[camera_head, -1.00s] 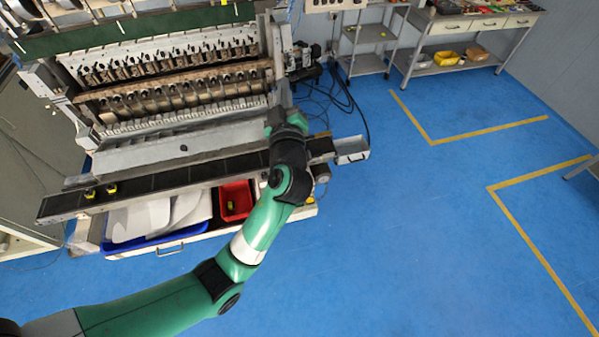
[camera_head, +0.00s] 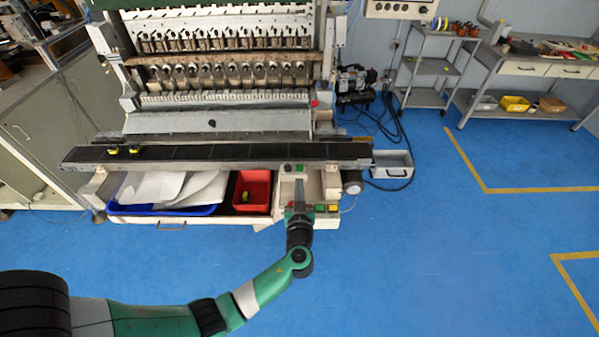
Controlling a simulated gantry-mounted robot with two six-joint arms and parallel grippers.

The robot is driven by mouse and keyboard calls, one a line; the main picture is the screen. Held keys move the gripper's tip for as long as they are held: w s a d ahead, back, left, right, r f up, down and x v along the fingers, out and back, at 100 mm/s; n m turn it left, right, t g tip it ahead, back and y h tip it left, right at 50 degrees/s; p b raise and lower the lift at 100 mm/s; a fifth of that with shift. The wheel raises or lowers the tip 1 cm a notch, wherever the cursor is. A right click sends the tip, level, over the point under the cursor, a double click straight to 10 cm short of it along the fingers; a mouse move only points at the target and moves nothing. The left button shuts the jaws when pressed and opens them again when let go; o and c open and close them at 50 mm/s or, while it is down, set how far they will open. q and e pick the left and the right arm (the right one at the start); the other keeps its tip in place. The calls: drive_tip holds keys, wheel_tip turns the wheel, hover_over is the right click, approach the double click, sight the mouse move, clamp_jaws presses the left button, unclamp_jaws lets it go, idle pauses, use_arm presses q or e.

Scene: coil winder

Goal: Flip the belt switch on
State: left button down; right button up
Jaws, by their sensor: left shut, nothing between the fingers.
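The conveyor belt (camera_head: 220,153) runs across the front of the coil winder (camera_head: 225,75). On the front side of the belt, near its right end, is a small switch panel (camera_head: 293,168) with a green spot; the switch's position is too small to tell. My left gripper (camera_head: 299,183) is shut and empty. Its tip points away from me at the belt's front, just below that panel; whether it touches cannot be told. My right gripper is out of view.
Two small yellow-and-black parts (camera_head: 134,150) lie on the belt's left end. Below are a blue tray (camera_head: 205,210) with pale sheets and a red bin (camera_head: 252,190). Green and yellow buttons (camera_head: 327,208) sit right of my gripper. A grey tray (camera_head: 392,165) stands right; floor in front is clear.

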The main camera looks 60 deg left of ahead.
use_arm(q)
drive_tip(key=b, duration=0.8)
hover_over(299, 168)
drive_tip(key=v, duration=0.2)
drive_tip(key=shift+d+f, duration=0.1)
drive_tip(key=shift+f, duration=0.2)
wheel_tip(299, 168, down, 4)
drive_tip(key=shift+r+b, duration=0.2)
drive_tip(key=shift+b, duration=0.7)
drive_tip(key=shift+f, duration=0.1)
drive_tip(key=shift+w, duration=0.1)
